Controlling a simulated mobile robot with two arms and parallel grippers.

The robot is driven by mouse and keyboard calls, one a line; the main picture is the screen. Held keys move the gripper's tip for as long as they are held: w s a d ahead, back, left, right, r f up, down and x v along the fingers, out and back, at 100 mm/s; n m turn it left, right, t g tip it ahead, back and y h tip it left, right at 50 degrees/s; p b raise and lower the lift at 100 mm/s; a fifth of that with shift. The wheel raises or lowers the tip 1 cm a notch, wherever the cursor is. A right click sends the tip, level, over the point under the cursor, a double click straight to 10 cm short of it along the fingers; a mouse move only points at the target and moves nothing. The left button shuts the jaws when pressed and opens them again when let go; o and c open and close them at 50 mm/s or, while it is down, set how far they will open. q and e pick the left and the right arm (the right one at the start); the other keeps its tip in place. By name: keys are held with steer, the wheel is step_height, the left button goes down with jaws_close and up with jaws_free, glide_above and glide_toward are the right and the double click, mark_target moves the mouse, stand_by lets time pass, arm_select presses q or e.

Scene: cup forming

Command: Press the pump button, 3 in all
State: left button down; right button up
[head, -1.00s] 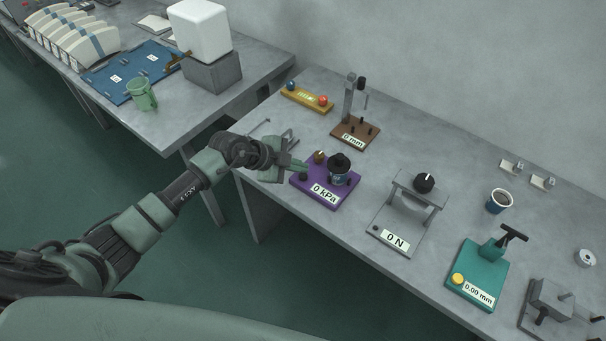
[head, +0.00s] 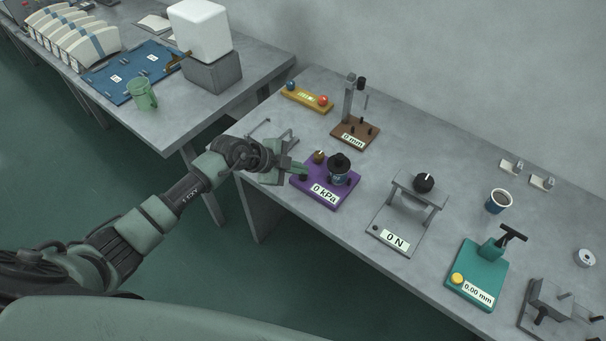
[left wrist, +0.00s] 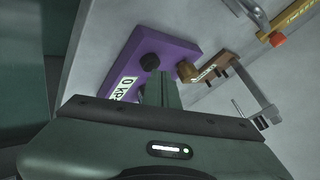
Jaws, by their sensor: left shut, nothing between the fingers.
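The purple pump base (head: 335,199) with a "0 kPa" display sits near the front edge of the right table. It carries a black button (head: 303,178), a small brass knob (head: 319,156) and a dark-lidded cup (head: 339,170). My left gripper (head: 304,169) is shut and empty, with its fingertips over the button's corner of the base. In the left wrist view, the shut fingers (left wrist: 160,88) point at the black button (left wrist: 150,62), and the brass knob (left wrist: 187,71) is just to their right. I cannot tell whether the tips touch the button. My right gripper is not in view.
A grey stand (head: 398,232) reading "0 N" and a teal base (head: 470,277) stand to the right. A brown stand (head: 341,134) and a yellow bar (head: 294,94) lie behind. A green mug (head: 142,95) stands on the left table.

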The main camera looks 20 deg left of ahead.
mark_target(300, 176)
arm_select(q)
steer(key=shift+f, duration=0.45)
stand_by(0.5)
steer(key=shift+r, duration=0.1)
steer(key=shift+r+p, duration=0.85)
steer(key=shift+p, duration=0.3)
step_height(300, 176, up, 5)
steer(key=p, duration=0.6)
steer(key=shift+r, duration=0.1)
